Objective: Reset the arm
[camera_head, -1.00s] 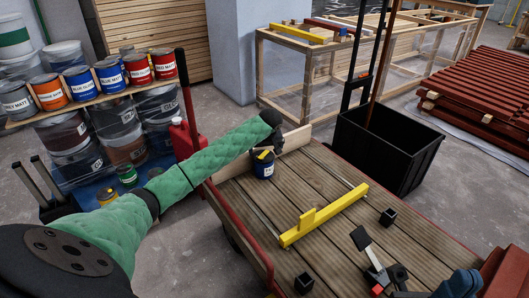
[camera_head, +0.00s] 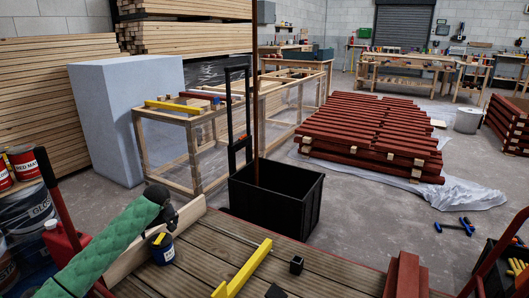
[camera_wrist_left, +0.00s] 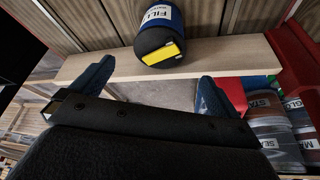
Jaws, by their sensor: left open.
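My left arm wears a green padded sleeve and comes in from the left in the head view. Its black left gripper (camera_head: 166,214) is above the pale board at the cart's far left edge. In the left wrist view the two dark blue fingers of the left gripper (camera_wrist_left: 152,90) stand apart with nothing held between them. The pale board (camera_wrist_left: 235,55) crosses behind the fingertips. My right gripper is not in view.
The slatted cart deck (camera_head: 215,245) bears a yellow batten piece (camera_head: 243,272) and a small black block (camera_head: 296,265). A black bin (camera_head: 275,200) stands beyond it. Red battens (camera_head: 370,135) are stacked at the right. A red can (camera_head: 62,243) is at the left. Grey floor lies open between.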

